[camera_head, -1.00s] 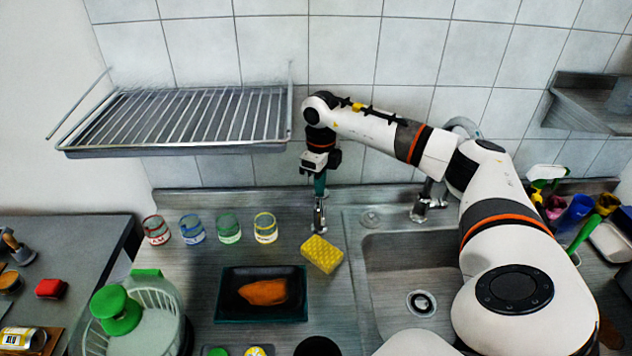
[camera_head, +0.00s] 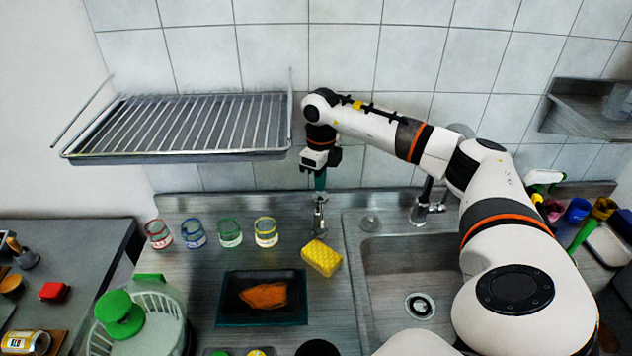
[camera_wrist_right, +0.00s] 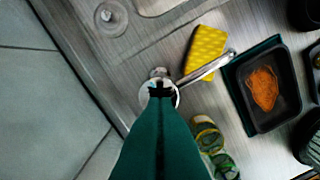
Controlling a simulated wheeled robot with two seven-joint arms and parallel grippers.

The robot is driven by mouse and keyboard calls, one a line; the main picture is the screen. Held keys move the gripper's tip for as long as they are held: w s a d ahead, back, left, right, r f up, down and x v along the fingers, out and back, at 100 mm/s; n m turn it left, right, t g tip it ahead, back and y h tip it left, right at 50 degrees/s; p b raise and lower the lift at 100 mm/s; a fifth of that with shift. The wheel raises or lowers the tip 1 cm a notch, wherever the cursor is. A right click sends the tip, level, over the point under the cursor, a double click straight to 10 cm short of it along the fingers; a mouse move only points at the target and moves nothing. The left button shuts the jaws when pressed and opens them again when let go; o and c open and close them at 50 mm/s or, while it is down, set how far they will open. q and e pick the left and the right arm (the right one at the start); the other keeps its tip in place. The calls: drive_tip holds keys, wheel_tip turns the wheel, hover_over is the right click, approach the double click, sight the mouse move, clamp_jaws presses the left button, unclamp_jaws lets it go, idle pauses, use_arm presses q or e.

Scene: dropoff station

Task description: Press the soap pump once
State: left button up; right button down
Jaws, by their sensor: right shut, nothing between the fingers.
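The metal soap pump (camera_head: 320,216) stands on the counter behind the yellow sponge, left of the sink. In the right wrist view its long spout (camera_wrist_right: 212,65) points to the right, towards the sponge and the tray. My right gripper (camera_head: 320,188) points straight down over the pump head, shut and empty. In the right wrist view its dark green fingers (camera_wrist_right: 160,95) cover part of the pump head. I cannot tell whether the fingertips touch the head or sit just above it. My left gripper is not in view.
A yellow sponge (camera_head: 321,257) and a dark tray (camera_head: 228,311) with orange food lie in front of the pump. Several glasses (camera_head: 229,233) stand to its left. The sink (camera_head: 385,290) and faucet (camera_head: 421,205) are to its right. A wire rack (camera_head: 180,125) hangs at the upper left.

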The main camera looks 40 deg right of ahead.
wheel_tip(320, 180, up, 6)
drive_tip(key=p, duration=0.4)
idle(0.4)
drive_tip(key=shift+a, duration=0.1)
